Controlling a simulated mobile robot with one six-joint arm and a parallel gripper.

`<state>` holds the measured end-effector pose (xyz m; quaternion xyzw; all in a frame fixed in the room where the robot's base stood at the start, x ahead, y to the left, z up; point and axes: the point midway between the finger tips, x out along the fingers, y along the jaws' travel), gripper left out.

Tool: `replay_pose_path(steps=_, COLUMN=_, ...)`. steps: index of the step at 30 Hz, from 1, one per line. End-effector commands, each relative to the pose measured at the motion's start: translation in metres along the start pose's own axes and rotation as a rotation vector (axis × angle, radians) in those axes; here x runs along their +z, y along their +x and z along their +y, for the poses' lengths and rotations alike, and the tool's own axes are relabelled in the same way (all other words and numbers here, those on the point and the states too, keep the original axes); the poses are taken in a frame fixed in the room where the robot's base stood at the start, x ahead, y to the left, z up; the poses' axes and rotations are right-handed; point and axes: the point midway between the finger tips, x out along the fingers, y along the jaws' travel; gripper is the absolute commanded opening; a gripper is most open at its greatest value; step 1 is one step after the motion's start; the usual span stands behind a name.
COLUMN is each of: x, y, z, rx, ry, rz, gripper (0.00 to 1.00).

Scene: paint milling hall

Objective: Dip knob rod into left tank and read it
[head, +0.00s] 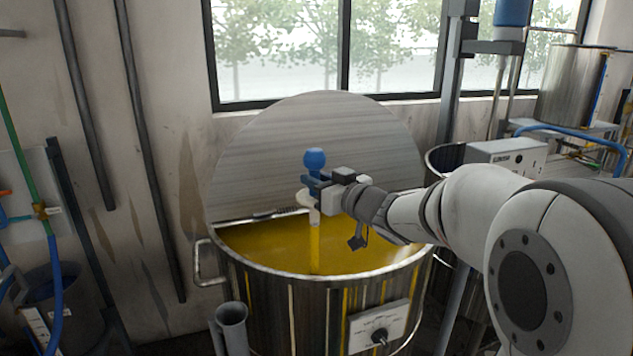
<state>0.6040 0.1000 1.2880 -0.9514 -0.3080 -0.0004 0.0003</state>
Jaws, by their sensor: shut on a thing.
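The knob rod has a blue ball knob (314,159) on top and a pale shaft below. My gripper (316,186) is shut on the rod just under the knob. It holds the rod upright above the left tank (290,318), a round steel vessel holding yellow liquid (270,245). The lower part of the rod (315,248) is yellow and runs down to the liquid. I cannot tell how deep its tip is. A round steel lid (290,135) stands raised behind the tank's opening.
A grey tube holder (231,316) stands at the tank's front left, and a dial plate (379,325) is on its front. A second steel vessel (445,157) and a grey control box (507,155) are behind my arm. Pipes and a bucket (62,295) are at left.

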Motion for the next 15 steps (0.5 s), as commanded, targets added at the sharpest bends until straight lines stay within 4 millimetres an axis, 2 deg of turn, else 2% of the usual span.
replay_pose_path(steps=1, x=-0.011, y=0.0, z=0.0, rx=0.0, ry=-0.001, rz=0.001, gripper=0.0)
replay_pose_path(steps=15, x=-0.058, y=0.0, z=0.0, rx=0.0, ry=-0.001, rz=0.0, gripper=0.0)
